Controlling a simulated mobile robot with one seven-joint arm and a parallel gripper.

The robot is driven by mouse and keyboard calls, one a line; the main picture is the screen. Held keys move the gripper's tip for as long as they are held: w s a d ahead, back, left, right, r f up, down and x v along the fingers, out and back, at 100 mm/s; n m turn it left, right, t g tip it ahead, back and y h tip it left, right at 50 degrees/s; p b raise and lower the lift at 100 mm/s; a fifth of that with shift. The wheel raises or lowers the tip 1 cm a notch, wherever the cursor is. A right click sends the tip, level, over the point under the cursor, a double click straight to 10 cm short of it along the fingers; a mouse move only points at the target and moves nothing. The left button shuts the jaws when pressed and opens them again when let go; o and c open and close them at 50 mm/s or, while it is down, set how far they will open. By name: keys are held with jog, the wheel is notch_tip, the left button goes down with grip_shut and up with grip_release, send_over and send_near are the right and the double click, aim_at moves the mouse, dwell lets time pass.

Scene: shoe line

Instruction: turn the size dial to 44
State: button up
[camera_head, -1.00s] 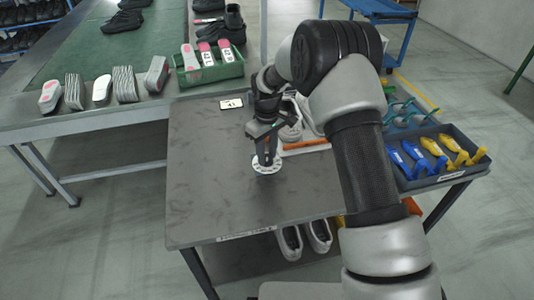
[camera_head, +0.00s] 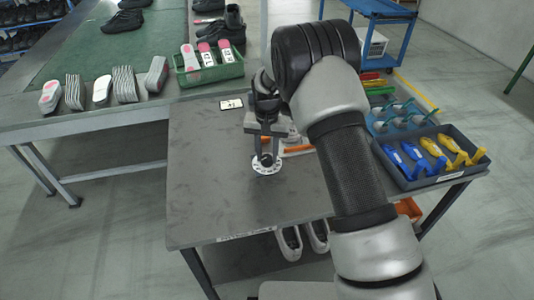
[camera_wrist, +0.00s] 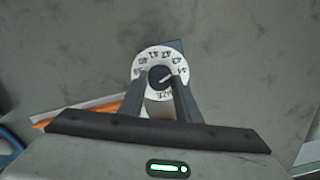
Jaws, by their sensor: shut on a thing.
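The size dial (camera_head: 266,165) is a white numbered ring with a dark centre knob, lying on the grey table. In the wrist view the dial (camera_wrist: 139,69) shows small numbers around its upper arc and lettering at the bottom. A light pointer line on the knob slants up and right, roughly toward the 44 at the ring's right side; its exact alignment is hard to tell. My gripper (camera_head: 267,154) points down over the dial. In the wrist view its two dark fingers (camera_wrist: 160,84) are shut on the knob, one on each side, partly hiding the ring's lower edge.
A small white card (camera_head: 231,103) lies behind the dial. A dark tray (camera_head: 433,180) of blue and yellow shoe trees stands at the right. A green crate (camera_head: 210,71) with insoles stands on the back-left bench. The table's left and front are clear.

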aim_at(267, 158)
jog(key=shift+m, duration=2)
jog(key=o, duration=1.1)
jog(key=shift+c, duration=0.2)
notch_tip(267, 158, up, 18)
jog(key=p, duration=0.2)
jog(key=shift+f+p, duration=0.25)
jog(key=shift+p, duration=0.1)
